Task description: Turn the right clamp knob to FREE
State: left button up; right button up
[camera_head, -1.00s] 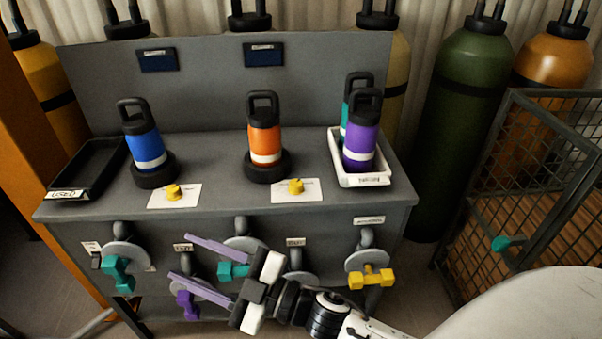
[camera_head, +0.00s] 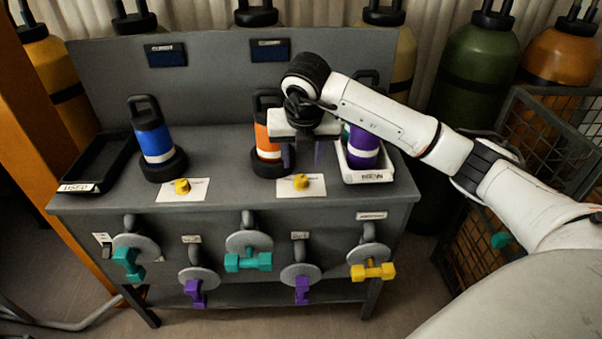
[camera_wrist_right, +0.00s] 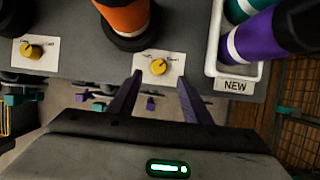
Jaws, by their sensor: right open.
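The right clamp knob (camera_head: 301,181) is small and yellow, on a white label plate on the bench top in front of the orange bottle (camera_head: 268,146). In the right wrist view the knob (camera_wrist_right: 158,67) shows near the fingertips, with lettering to its left and right too small to read. I cannot tell its setting. My right gripper (camera_head: 304,166) is open and empty, pointing down above the bench just behind the knob in the head view. In the wrist view its fingertips (camera_wrist_right: 159,77) lie to either side of the knob, apart from it. My left gripper is not in view.
A second yellow knob (camera_head: 182,186) sits in front of the blue bottle (camera_head: 154,142). The white NEW tray (camera_head: 372,177) with purple and teal bottles is close right of the gripper. A black USED tray (camera_head: 103,166) lies left. Several coloured valve handles hang on the bench front.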

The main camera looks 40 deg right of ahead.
aim_at(301, 178)
jog(key=x, duration=0.7)
jog(key=shift+f, duration=0.25)
jog(key=shift+w+d+f, duration=0.1)
jog(key=shift+w+f, duration=0.1)
jog(key=shift+f, duration=0.35)
jog(key=c, duration=1.1)
